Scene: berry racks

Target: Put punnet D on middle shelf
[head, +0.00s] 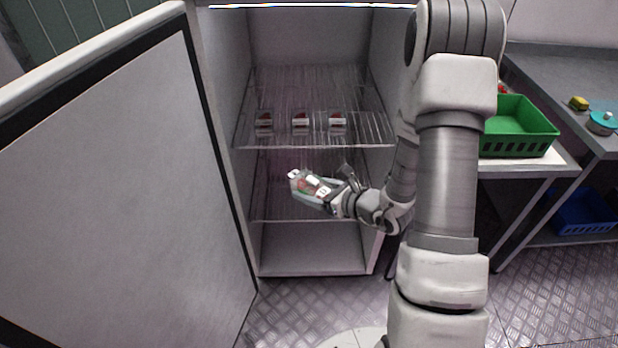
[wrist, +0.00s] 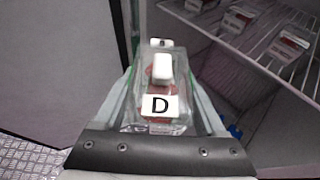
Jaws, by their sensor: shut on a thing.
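Punnet D (wrist: 160,92) is a clear box with red berries inside and a white label marked D. My gripper (head: 322,191) is shut on it, with a finger on each side in the wrist view. In the head view punnet D (head: 309,186) is held tilted in front of the open cabinet, below the level of the upper visible rack. The middle shelf (head: 285,207) appears to be the lower wire rack, partly hidden behind the punnet and my gripper. I cannot tell whether the punnet is past the shelf's front edge.
Three punnets (head: 301,120) stand in a row on the upper wire rack (head: 310,146). The open cabinet door (head: 110,180) is at the left. A green crate (head: 520,128) sits on a table at the right, with a blue crate (head: 585,212) below.

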